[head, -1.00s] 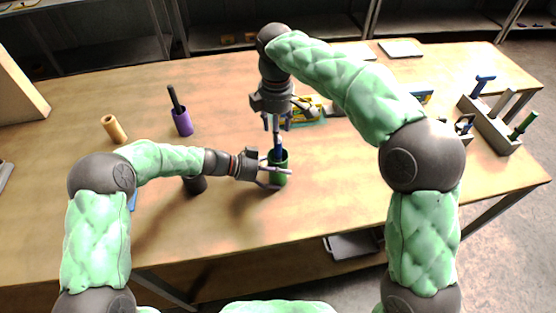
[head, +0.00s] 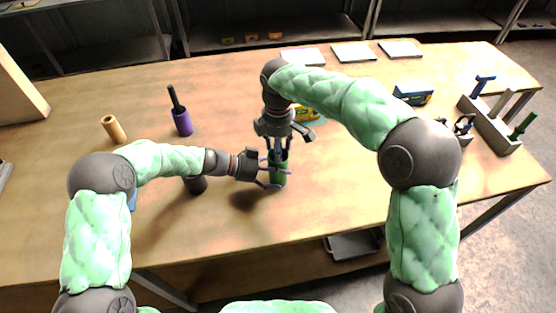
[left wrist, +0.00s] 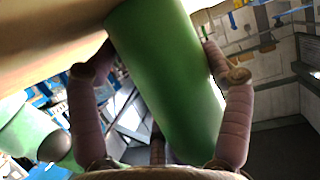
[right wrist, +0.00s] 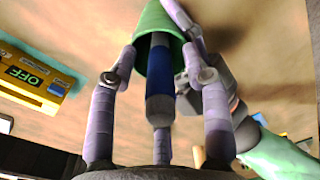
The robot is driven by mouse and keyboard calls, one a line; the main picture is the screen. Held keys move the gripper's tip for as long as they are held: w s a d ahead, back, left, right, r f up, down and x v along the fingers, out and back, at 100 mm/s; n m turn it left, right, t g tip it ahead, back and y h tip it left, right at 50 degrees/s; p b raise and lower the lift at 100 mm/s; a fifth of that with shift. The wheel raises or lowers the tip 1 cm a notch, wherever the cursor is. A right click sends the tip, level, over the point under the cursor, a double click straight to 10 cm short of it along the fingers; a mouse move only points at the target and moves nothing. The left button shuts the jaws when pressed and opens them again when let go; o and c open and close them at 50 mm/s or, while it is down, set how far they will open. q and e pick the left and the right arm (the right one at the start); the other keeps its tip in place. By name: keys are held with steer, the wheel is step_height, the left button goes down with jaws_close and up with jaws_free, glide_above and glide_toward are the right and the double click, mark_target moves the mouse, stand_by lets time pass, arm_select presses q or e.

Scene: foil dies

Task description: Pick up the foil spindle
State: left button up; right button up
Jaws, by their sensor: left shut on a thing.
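A rod with a blue band and a grey end (right wrist: 160,100), which looks like the foil spindle, sticks out of the green cylinder's mouth. My right gripper (head: 280,152) points down over it from above. In the right wrist view its fingers (right wrist: 160,85) stand spread around the rod, with visible gaps at the sides. In the head view the rod is mostly hidden by these fingers.
A purple cylinder (head: 183,124) with a dark rod and a tan tube (head: 114,129) stand at the left. A dark cylinder (head: 195,186) is by my left arm. A yellow box (head: 309,114) is behind my right gripper. A tool rack (head: 490,122) stands at the right. The front right is clear.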

arm_select(q)
steer(key=shift+s+f, duration=0.1)
steer(key=shift+f, duration=0.05)
arm_select(e)
jaws_close()
step_height(320, 180, up, 18)
stand_by(0.4)
arm_select(q)
steer(key=o, duration=1.1)
